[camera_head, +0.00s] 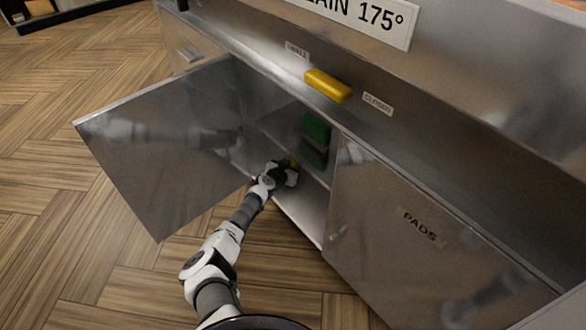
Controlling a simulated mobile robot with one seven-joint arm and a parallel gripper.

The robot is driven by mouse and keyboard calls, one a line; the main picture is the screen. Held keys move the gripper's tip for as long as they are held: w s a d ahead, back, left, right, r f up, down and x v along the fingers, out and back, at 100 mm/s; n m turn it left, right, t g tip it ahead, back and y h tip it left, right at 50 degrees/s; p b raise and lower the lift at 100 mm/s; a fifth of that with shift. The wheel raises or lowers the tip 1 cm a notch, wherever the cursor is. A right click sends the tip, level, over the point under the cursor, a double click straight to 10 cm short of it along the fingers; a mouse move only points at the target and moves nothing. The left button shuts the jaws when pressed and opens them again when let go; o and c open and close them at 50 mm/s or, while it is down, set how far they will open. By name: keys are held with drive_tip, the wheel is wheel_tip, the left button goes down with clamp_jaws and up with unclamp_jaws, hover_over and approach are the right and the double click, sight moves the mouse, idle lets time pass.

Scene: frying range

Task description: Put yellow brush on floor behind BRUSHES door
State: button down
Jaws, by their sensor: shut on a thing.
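My gripper (291,174) is inside the open cupboard, low down near its floor. The open door (165,140) swings out to the left, and no label shows on the face in view.
A green object (317,129) is in the cupboard beyond my gripper. The PADS door (420,230) is shut on the right. A yellow bar (328,85) sits on the front above, near a CLOSED label (378,104). Wooden floor is clear at left.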

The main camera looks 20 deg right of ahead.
drive_tip(key=shift+f, duration=0.1)
drive_tip(key=c, duration=1.1)
unclamp_jaws()
drive_tip(key=shift+r, duration=0.2)
drive_tip(key=shift+s+a+r+p, duration=0.1)
drive_tip(key=shift+a+r+p, duration=0.1)
drive_tip(key=shift+p, duration=0.2)
drive_tip(key=shift+p+v, duration=4.55)
drive_tip(key=shift+v, duration=1.1)
